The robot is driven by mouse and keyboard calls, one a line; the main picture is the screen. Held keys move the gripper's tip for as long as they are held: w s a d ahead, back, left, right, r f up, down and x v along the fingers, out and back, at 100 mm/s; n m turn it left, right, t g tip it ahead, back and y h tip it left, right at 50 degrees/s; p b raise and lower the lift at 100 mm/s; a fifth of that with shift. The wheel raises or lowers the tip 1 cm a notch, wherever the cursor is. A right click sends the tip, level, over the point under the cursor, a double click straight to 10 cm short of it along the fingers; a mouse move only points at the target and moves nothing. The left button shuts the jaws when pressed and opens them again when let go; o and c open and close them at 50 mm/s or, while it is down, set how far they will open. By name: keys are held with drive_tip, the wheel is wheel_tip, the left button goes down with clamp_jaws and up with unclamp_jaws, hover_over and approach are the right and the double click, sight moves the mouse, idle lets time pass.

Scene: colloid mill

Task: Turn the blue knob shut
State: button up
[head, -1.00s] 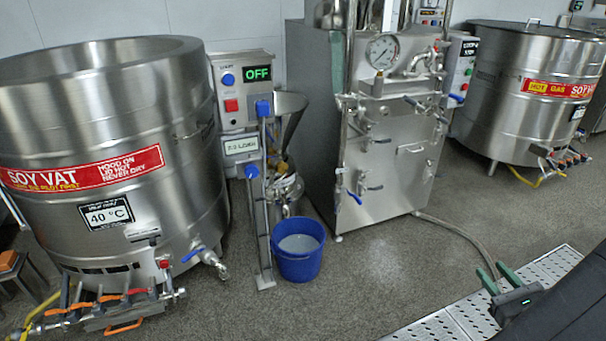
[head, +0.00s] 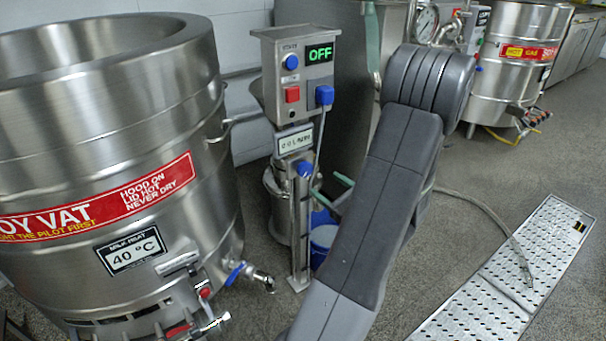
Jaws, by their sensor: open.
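A squarish blue knob (head: 324,95) sits on the right of the grey control box's front, beside a red button. A second blue knob (head: 304,169) sits lower, on the upright metal post under the box; I cannot tell which one the task means. My gripper (head: 327,184) shows two green fingers just right of the lower knob, apart from each other and empty. I cannot tell whether they touch the knob or post. My grey arm covers the gripper's body and much of the floor behind it.
The control box (head: 277,75) reads OFF. The large steel soy vat (head: 150,85) stands close on the left, with a blue-handled tap (head: 236,272) low on its side. A blue bucket (head: 322,236) is partly hidden behind my arm. A floor grate (head: 500,290) lies right.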

sight(307, 170)
drive_tip(key=b+x, duration=0.1)
drive_tip(key=x, duration=0.7)
drive_tip(key=shift+w+a, duration=0.1)
drive_tip(key=shift+w, duration=0.05)
drive_tip(key=c, duration=1)
